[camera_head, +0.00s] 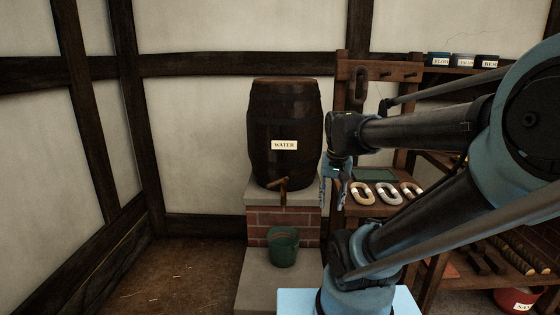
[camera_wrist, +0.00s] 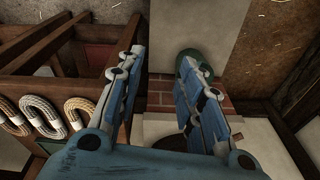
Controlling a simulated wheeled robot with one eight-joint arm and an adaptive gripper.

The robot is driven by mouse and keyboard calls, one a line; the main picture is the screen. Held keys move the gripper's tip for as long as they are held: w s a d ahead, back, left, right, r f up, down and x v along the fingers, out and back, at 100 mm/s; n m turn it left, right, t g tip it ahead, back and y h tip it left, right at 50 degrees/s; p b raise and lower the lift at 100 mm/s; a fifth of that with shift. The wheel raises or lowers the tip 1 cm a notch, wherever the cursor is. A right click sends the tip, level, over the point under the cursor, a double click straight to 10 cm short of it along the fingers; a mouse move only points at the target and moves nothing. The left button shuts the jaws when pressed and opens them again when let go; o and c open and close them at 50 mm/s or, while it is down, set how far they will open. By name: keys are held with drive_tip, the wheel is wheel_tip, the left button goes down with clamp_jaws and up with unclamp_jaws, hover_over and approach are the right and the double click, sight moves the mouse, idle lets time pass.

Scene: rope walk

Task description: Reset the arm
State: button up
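My gripper (camera_wrist: 158,62) is open, its two blue fingers apart with nothing between them in the wrist view. In the head view, my gripper (camera_head: 333,188) hangs downward from my outstretched arm. It is just right of the water barrel and in front of the left end of the shelf unit, with its fingers small and partly unclear. My arm reaches in from the right and covers much of the shelving.
A dark barrel (camera_head: 283,125) labelled WATER, with a wooden tap (camera_head: 282,187), stands on a brick base (camera_head: 284,222). A green bucket (camera_head: 284,246) is below the tap. A wooden shelf (camera_head: 349,208) holds several rope coils (camera_head: 390,194). Floor at left (camera_head: 180,272) is clear.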

drive_tip(key=s+d+f+n, duration=0.2)
drive_tip(key=s+d+f, duration=0.1)
drive_tip(key=s+f, duration=0.4)
drive_tip(key=shift+t, duration=0.3)
